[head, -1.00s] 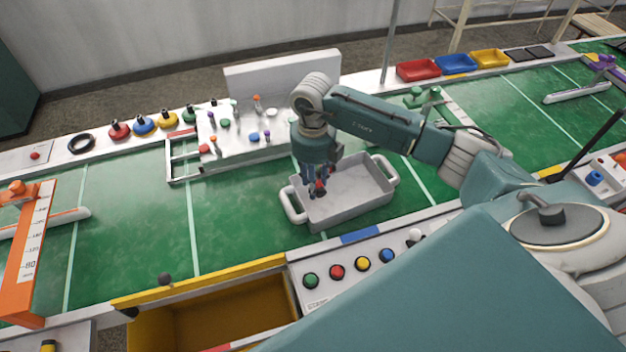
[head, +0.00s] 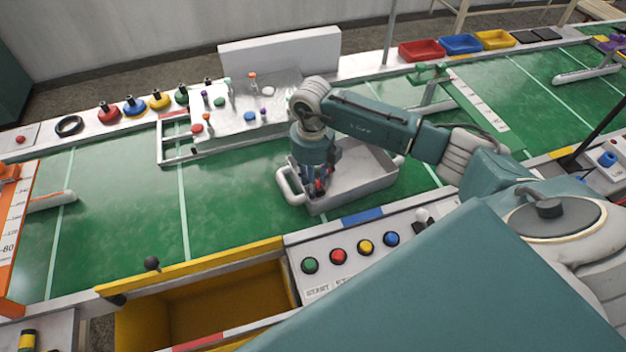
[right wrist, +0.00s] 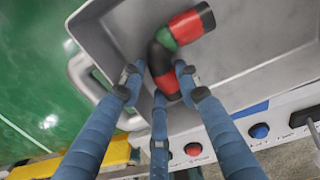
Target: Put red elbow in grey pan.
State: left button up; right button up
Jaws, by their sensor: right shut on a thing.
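The grey pan (head: 375,183) stands on the green table, with a handle at each end. My right gripper (head: 319,186) is inside its left part, close to the near wall. In the right wrist view, its blue fingers (right wrist: 158,90) are closed around the lower end of the red elbow (right wrist: 187,25). The elbow is bent, with red and black parts and a green band. It lies over the pan's floor; I cannot tell whether it touches it. In the head view the fingers mostly hide it. My left gripper is out of view.
A button panel (head: 350,265) and an open yellow bin (head: 225,300) lie in front of the pan. A white board with knobs (head: 240,118) stands behind. Red (head: 421,50), blue (head: 460,44) and yellow (head: 495,39) trays sit back right. The green surface to the left is mostly clear.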

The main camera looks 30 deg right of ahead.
jog(key=o, duration=1.2)
jog(key=shift+r, duration=0.15)
pick_arm(q)
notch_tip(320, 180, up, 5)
jog(key=p, duration=0.4)
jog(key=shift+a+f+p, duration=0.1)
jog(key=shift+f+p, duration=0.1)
jog(key=shift+p, duration=0.15)
pick_arm(e)
notch_tip(320, 180, up, 19)
jog(key=shift+f, duration=0.2)
